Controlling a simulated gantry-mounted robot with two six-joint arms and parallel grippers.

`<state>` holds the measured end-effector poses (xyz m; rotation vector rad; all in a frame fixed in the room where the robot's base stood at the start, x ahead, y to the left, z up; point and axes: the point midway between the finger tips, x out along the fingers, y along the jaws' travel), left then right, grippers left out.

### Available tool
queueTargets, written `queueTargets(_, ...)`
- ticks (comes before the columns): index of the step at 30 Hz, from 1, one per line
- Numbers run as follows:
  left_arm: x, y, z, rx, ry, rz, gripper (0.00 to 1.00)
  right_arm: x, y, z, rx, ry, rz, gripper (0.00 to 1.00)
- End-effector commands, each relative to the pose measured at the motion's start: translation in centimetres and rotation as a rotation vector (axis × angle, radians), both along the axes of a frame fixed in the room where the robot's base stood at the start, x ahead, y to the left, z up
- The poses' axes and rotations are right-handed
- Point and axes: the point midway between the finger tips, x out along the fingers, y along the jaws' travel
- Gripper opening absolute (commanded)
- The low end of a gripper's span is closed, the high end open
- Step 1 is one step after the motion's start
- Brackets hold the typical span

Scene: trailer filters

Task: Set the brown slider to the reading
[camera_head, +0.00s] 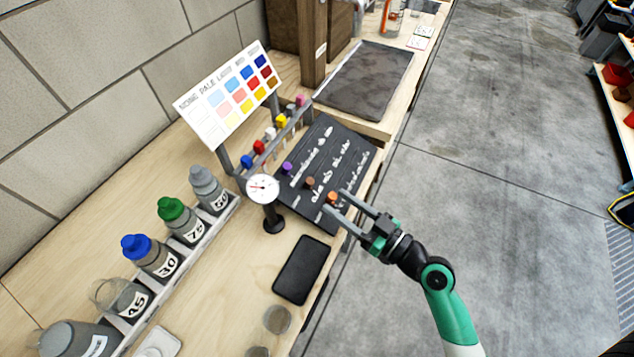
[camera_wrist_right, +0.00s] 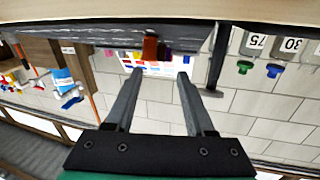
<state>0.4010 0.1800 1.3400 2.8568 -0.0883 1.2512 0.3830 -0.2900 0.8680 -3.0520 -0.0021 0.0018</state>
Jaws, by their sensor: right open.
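A dark slider board (camera_head: 352,152) lies at the bench's right edge with white scale marks. The brown slider (camera_head: 310,182) is the middle of three knobs at its near end. A purple slider (camera_head: 287,168) is on its wall side, an orange slider (camera_head: 332,196) on its outer side. A round white dial (camera_head: 263,188) with a red needle stands on a black post; its reading is too small to tell. My right gripper (camera_head: 334,202) is open at the orange slider. In the right wrist view, an orange-brown knob (camera_wrist_right: 150,47) shows just beyond the open fingertips. My left gripper is out of view.
A rack of colored knobs (camera_head: 272,133) and a color chart (camera_head: 232,92) stand behind the board. Bottles with numbered labels line a rail (camera_head: 222,210) at left. A black flat slab (camera_head: 301,269) lies nearer. Open floor (camera_head: 480,180) is to the right.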

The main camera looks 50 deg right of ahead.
Motion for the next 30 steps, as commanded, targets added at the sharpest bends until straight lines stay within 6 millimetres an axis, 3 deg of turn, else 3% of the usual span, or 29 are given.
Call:
queueTargets(2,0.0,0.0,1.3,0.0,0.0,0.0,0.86,2.0,0.2,0.6,-0.002,-0.001,0.006,0.54)
queueTargets(9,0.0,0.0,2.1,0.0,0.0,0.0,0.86,6.2,0.1,0.2,0.0,-0.001,0.003,0.54)
queueTargets(20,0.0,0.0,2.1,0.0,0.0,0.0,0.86,7.2,0.1,0.0,-0.001,-0.001,0.001,0.54)
queueTargets(27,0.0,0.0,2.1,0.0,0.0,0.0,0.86,7.1,0.1,0.0,-0.001,0.0,0.001,0.13)
queueTargets(30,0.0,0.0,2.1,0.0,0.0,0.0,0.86,7.1,0.1,0.0,-0.001,0.0,0.001,0.0)
